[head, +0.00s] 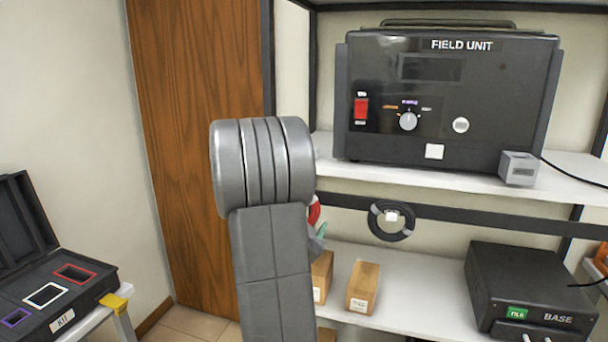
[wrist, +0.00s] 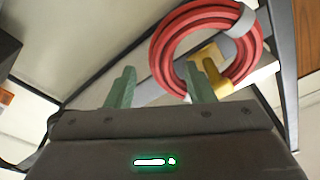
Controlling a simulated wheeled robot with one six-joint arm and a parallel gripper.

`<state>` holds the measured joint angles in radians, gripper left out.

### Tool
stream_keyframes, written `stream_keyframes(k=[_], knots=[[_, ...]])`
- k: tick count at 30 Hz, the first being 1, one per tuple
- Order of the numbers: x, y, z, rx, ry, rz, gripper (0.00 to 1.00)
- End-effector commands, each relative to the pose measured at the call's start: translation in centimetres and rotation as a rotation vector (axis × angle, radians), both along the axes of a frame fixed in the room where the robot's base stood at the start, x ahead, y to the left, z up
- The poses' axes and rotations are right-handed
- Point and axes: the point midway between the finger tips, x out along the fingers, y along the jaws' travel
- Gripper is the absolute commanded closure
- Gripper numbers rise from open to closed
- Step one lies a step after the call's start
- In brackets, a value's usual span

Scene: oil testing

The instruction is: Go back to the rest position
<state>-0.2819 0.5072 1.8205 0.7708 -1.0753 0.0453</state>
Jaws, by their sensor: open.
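My gripper (wrist: 163,78) is open, with its two green fingers apart and nothing clearly held between them. A coiled red cable (wrist: 163,48) with a grey band is beyond the fingers, to the upper right in the wrist view. The right finger overlaps the coil's lower part in the picture; I cannot tell whether they touch. In the head view my grey arm stands upright in the middle and hides most of my gripper. Only a bit of the red coil (head: 314,213) shows at the arm's right edge.
A black FIELD UNIT (head: 480,115) stands on the upper shelf with a small grey box (head: 518,168). A black cable coil (head: 377,222) hangs below. Small cartons (head: 362,287) and the BASE unit (head: 530,290) are on the lower shelf. An open black kit case (head: 90,272) is at left.

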Motion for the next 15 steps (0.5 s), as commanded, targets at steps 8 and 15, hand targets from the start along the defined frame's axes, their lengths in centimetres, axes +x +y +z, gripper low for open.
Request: stream_keyframes(k=[8,15], knots=[[-1.3,0.7,-0.8,0.0,-0.001,0.004,0.52],[-5.8,2.5,-1.4,0.001,-0.001,0.005,0.52]])
